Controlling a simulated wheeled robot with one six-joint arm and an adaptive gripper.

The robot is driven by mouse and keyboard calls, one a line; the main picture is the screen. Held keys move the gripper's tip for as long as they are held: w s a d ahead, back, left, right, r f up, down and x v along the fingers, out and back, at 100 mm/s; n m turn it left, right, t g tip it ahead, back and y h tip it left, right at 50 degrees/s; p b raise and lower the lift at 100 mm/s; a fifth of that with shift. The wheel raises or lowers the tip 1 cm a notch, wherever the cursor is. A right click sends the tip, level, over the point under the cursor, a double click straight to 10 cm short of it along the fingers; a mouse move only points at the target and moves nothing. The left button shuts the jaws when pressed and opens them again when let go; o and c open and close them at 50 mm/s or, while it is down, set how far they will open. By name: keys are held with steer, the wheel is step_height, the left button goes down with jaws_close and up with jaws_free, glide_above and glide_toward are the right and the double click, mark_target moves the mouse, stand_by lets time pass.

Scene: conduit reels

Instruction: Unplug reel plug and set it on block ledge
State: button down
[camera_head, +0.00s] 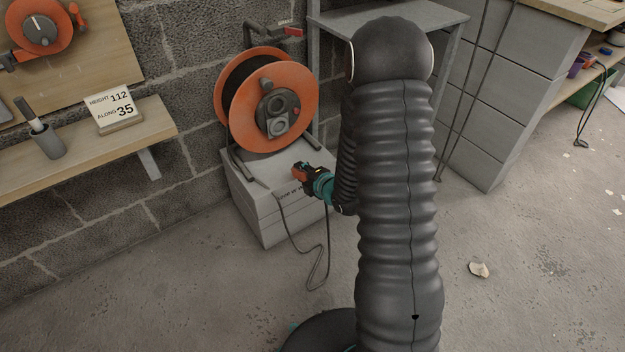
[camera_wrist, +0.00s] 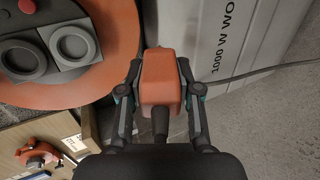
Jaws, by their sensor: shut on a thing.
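The orange reel (camera_head: 300,95) stands on a stack of pale grey blocks (camera_head: 268,226) against the wall. Its grey hub carries sockets (camera_head: 278,126); in the wrist view two round grey sockets (camera_wrist: 73,43) show at the upper left, with no plug in them. My gripper (camera_head: 304,172) is shut on the orange plug (camera_wrist: 160,78), with one finger on each side of it. The plug (camera_head: 299,170) is clear of the sockets, in front of and below the reel, by the block's front edge. Whether it touches the block is unclear.
A dark cable (camera_head: 327,262) hangs in a loop before the blocks. A wooden shelf (camera_head: 75,160) with a number card (camera_head: 113,109) and a grey cup (camera_head: 46,142) is at left. A grey metal table (camera_head: 400,17) stands behind my arm. The floor in front is mostly clear.

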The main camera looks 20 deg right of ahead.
steer(key=shift+n+g, duration=0.3)
steer(key=shift+g, duration=0.5)
steer(key=shift+w+a+f+p, duration=0.25)
steer(key=shift+w+f, duration=0.3)
steer(key=shift+w, duration=0.85)
steer(key=shift+w+a+f+p, duration=0.1)
steer(key=shift+w+f+p, duration=0.3)
steer(key=shift+w, duration=1.05)
steer(key=shift+w+a+f+p, duration=0.2)
steer(key=shift+w+f, duration=0.45)
steer(key=shift+w, duration=0.75)
steer(key=c, duration=0.7)
jaws_free()
steer(key=v, duration=1.2)
steer(key=shift+d, duration=0.1)
